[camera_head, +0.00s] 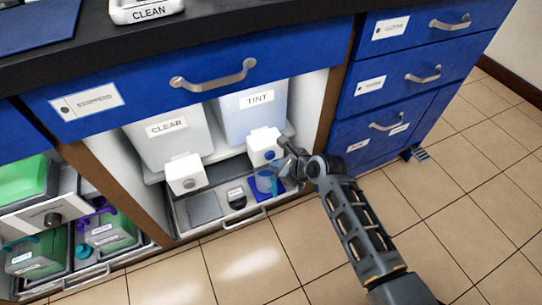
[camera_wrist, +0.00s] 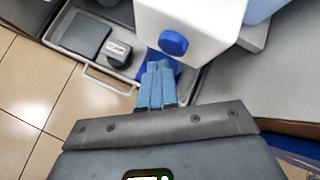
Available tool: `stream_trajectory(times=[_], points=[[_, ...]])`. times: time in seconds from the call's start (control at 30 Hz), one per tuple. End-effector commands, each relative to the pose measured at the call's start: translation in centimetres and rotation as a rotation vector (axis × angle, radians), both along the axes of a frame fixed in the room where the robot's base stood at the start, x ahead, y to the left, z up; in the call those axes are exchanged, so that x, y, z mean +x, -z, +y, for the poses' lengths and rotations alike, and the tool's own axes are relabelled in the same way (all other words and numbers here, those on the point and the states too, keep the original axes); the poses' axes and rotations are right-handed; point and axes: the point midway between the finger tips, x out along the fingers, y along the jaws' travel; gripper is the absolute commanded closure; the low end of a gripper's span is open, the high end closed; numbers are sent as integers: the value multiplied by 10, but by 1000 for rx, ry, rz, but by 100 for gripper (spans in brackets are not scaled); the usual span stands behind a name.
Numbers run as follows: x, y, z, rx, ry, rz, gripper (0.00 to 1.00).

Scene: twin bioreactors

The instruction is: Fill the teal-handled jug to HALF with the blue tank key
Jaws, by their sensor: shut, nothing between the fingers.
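The tank labelled TINT (camera_head: 252,108) stands in the open cabinet bay. Its white tap block (camera_head: 262,141) carries a round blue key (camera_head: 269,155), which also shows in the wrist view (camera_wrist: 173,43).
A tank labelled CLEAR (camera_head: 165,142) with its own tap block (camera_head: 185,174) stands left of TINT. The pull-out tray (camera_head: 228,223) also holds a grey square plate (camera_head: 204,208) and a dark labelled object (camera_head: 236,198). Blue drawers (camera_head: 385,90) flank the right; tiled floor is clear.

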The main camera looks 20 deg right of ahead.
Motion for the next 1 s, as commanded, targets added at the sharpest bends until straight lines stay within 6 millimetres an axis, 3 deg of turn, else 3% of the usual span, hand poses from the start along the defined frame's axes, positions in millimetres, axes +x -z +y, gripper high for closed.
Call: stream_trajectory(times=[1.0], points=[[10, 0, 0, 0, 0, 0, 100]])
